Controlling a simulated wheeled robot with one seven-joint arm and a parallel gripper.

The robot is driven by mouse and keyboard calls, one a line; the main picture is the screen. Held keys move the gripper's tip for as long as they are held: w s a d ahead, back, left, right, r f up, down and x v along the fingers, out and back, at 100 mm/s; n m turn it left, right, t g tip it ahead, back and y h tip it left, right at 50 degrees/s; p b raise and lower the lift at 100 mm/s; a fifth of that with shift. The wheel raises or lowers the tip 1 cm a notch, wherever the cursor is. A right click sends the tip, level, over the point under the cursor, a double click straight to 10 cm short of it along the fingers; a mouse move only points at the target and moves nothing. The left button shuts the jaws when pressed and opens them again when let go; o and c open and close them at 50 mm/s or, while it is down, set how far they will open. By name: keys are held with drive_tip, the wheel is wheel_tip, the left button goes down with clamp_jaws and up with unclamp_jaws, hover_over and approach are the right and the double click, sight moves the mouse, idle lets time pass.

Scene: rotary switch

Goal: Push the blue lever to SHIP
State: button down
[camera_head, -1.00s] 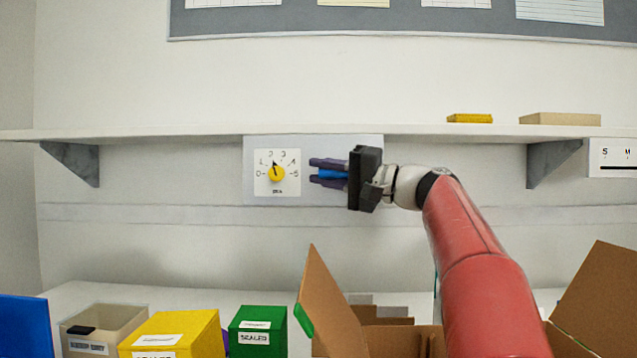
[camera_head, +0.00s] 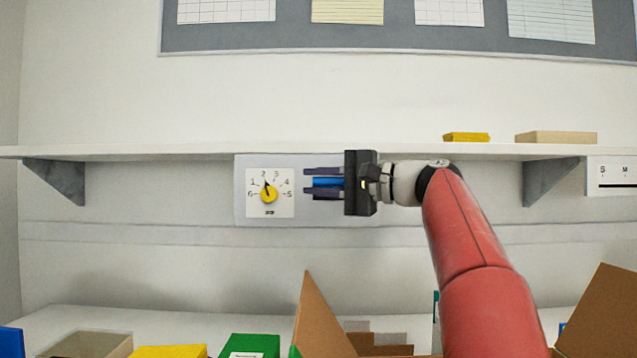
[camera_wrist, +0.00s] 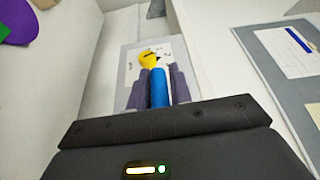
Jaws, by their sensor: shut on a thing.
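The blue lever (camera_head: 327,182) lies between the dark purple fingers of my gripper (camera_head: 308,183), which is shut on it in front of the pale wall panel (camera_head: 240,210). In the wrist view the blue lever (camera_wrist: 159,88) shows between the fingers of my gripper (camera_wrist: 160,72), reaching from near the yellow knob back toward the palm. Left of the fingers is a white dial plate (camera_head: 284,209) with a yellow knob (camera_head: 269,194), numbered 0 to 5; its black pointer is near 2. No SHIP mark is readable; the print under the knob is too small.
A white shelf (camera_head: 130,151) runs just above the panel and gripper, with a grey bracket (camera_head: 550,183) to the right. Below are a cardboard box (camera_head: 318,320), a green box (camera_head: 250,345) and a yellow box (camera_head: 168,351). The wall left of the panel is clear.

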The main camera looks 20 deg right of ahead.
drive_tip(key=c, duration=1.3)
unclamp_jaws()
drive_tip(key=shift+d, duration=0.1)
drive_tip(key=v, duration=0.7)
drive_tip(key=shift+s+d+b, duration=0.25)
drive_tip(key=shift+b, duration=0.1)
